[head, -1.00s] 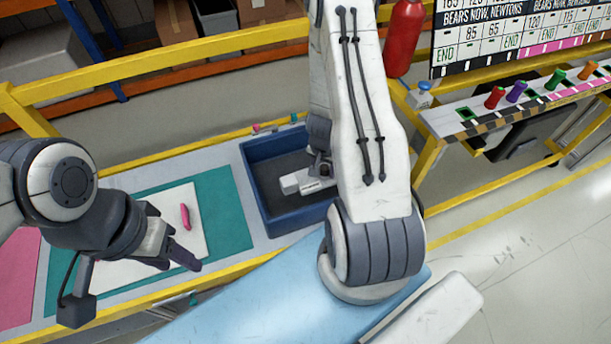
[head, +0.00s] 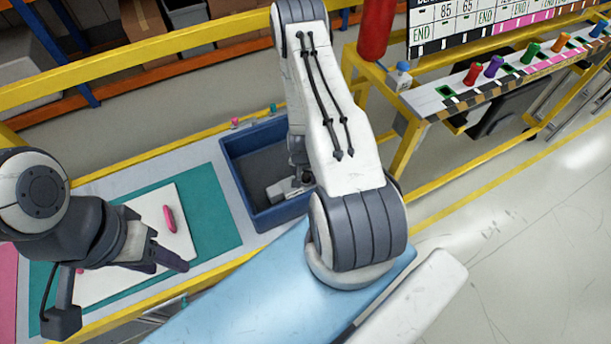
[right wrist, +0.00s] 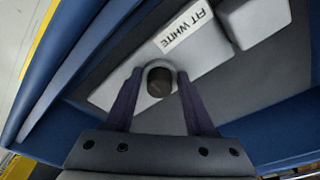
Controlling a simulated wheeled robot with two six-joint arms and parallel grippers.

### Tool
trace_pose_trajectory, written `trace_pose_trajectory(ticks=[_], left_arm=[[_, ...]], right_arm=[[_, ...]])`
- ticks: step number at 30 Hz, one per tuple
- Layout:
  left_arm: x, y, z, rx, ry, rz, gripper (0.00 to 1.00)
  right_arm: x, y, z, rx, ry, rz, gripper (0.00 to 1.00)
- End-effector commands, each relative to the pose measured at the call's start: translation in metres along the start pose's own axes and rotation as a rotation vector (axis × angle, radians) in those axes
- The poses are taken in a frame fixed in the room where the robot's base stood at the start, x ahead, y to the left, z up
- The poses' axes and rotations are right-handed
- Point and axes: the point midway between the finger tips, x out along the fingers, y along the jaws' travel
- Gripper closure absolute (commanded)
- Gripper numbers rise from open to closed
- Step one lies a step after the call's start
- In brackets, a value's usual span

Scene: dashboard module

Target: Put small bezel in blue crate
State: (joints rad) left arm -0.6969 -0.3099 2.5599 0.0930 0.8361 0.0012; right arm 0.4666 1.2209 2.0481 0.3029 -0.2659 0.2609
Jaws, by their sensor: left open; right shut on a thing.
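The small bezel, as I take it, is a light grey-white part (head: 283,190) inside the blue crate (head: 237,180). In the right wrist view the bezel (right wrist: 205,62) has a printed label and a round boss with a dark top. My right gripper (right wrist: 159,80) has its two dark fingers shut on this boss, one on each side. In the head view my right gripper (head: 304,178) reaches down into the crate, and my arm hides part of it. I cannot tell whether the bezel touches the crate floor. My left gripper (head: 165,261) is open and empty over the white board.
A pink piece (head: 170,219) lies on a white board (head: 178,195) over a teal mat (head: 215,215). A yellow rail (head: 150,45) runs behind the bench. Coloured knobs stand on a shelf (head: 440,100) at the right, near a red cylinder (head: 375,30).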

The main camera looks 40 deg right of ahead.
Motion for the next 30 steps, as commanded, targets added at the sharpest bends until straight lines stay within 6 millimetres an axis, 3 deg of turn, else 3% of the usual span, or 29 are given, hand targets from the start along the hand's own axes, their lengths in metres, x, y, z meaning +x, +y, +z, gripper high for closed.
trace_pose_trajectory(ticks=[8, 9, 11, 23, 30], left_arm=[[0.004, 0.0, 0.0, 0.0, 0.0, 0.0, 0.5], [0.003, 0.0, 0.0, 0.0, 0.0, 0.0, 0.5], [0.003, 0.0, 0.0, 0.0, 0.0, 0.0, 0.5], [-0.001, 0.0, 0.0, 0.0, 0.0, 0.0, 0.5], [0.008, -0.001, 0.001, 0.0, 0.0, 0.0, 0.5]], right_arm=[[0.004, 0.0, 0.0, 0.0, 0.001, 0.0, 1.0], [0.003, 0.0, 0.0, 0.0, 0.0, 0.0, 0.34], [0.002, 0.0, 0.0, 0.0, 0.0, 0.0, 0.15], [-0.003, 0.0, -0.001, -0.001, 0.001, 0.0, 0.15], [-0.039, -0.001, -0.001, -0.001, 0.004, -0.003, 0.15]])
